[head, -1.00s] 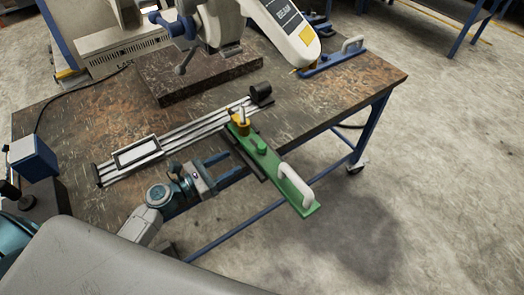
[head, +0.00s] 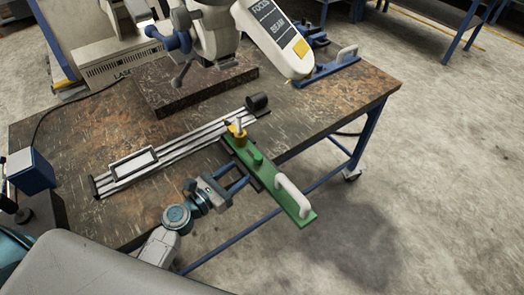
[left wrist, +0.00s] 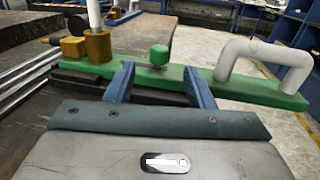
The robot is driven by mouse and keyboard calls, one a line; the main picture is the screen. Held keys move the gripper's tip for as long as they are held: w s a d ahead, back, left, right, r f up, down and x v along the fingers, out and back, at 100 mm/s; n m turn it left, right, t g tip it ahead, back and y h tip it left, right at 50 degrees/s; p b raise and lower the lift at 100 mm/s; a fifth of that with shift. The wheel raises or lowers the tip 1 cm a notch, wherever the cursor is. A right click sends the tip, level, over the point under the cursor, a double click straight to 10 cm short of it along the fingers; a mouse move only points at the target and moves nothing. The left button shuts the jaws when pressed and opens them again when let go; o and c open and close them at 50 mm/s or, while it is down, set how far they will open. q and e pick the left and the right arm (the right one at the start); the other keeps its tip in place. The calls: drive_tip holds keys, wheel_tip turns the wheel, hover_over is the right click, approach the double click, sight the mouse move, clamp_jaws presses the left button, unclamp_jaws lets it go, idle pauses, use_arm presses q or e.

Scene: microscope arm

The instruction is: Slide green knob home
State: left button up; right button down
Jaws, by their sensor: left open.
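The green knob (head: 257,160) stands upright on a long green bar (head: 270,182) that has a white handle (head: 293,197) at its near end. A yellow block with a grey pin (head: 237,131) is at the bar's far end, beside the silver rail. My left gripper (head: 239,174) is open, with its blue fingers pointing at the bar's side, just short of the knob. In the left wrist view, the knob (left wrist: 158,55) appears between and beyond the two fingers (left wrist: 160,82), with nothing held. Whether the fingers touch the bar is unclear. My right gripper is out of view.
The silver rail (head: 182,145) crosses the worn table (head: 330,95), with a black cylinder (head: 257,101) at its right end. A dark slab (head: 190,92) and microscope parts stand behind. The bar overhangs the table's front edge; the floor there is open.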

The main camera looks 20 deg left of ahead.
sight(260, 155)
use_arm(q)
drive_tip(key=p+x, duration=0.3)
drive_tip(key=x, duration=0.7)
drive_tip(key=shift+r, duration=0.15)
drive_tip(key=shift+w+d, duration=0.25)
drive_tip(key=shift+w, duration=0.25)
